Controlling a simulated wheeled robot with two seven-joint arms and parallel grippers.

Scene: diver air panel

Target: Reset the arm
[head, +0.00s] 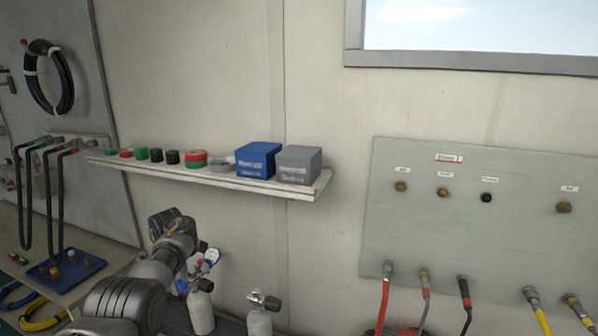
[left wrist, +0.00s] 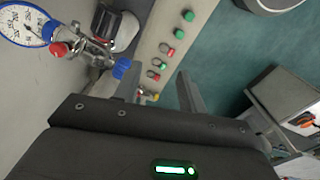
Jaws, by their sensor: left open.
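My left arm rises from the bottom left of the head view. Its left gripper (head: 172,224) is in front of the wall, below the shelf, and no object shows in it. In the left wrist view the left gripper (left wrist: 148,90) has its fingers apart, with nothing between them. A pressure gauge (left wrist: 22,24) with a blue rim and a valve with red and blue knobs lie beyond the fingers at the upper left. My right gripper is out of view.
A shelf (head: 205,177) holds tape rolls, a blue box (head: 257,160) and a grey box (head: 298,165). Gas cylinders (head: 201,310) stand below it. A panel (head: 480,240) with fittings and hoses is at right. A bench with a blue tray (head: 62,272) is at left.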

